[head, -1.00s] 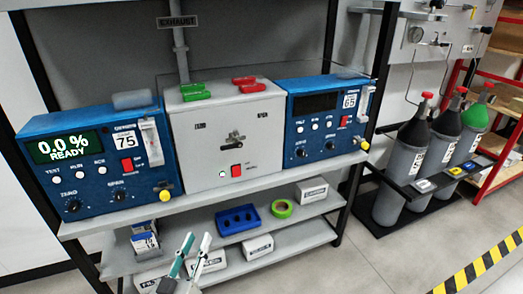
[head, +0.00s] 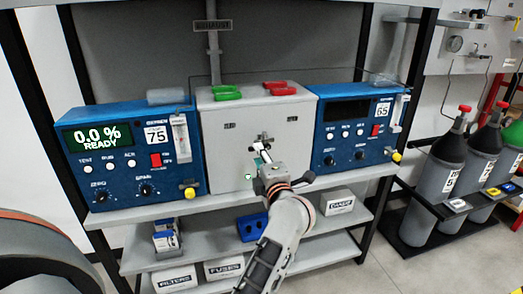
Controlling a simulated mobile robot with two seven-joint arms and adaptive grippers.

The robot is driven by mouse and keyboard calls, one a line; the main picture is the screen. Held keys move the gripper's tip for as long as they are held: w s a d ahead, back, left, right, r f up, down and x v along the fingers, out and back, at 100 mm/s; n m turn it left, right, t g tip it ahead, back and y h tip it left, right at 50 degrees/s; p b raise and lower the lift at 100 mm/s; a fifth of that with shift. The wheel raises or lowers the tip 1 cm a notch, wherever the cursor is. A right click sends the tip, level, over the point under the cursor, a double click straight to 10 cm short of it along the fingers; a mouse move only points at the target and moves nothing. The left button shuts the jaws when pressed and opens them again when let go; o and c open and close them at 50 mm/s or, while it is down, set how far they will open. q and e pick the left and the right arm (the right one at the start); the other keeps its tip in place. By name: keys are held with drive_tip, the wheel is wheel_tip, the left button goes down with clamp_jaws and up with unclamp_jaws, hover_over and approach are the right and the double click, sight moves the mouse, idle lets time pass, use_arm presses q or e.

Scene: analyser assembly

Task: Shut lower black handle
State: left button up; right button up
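The grey centre box (head: 215,140) carries a small dark lever (head: 265,137) on its front, the only black handle I can make out near my gripper. My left gripper (head: 260,151) is right in front of this lever, with its fingertips at or just below it. The fingers and wrist hide the lever's lower part. I cannot tell whether the fingers touch it or how far apart they are. My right gripper is not in view.
Blue analysers stand left (head: 84,171) and right (head: 334,141) of the box. Gas cylinders (head: 436,180) stand at right.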

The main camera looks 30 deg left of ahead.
use_arm(q)
drive_tip(key=shift+x, duration=2.6)
clamp_jaws()
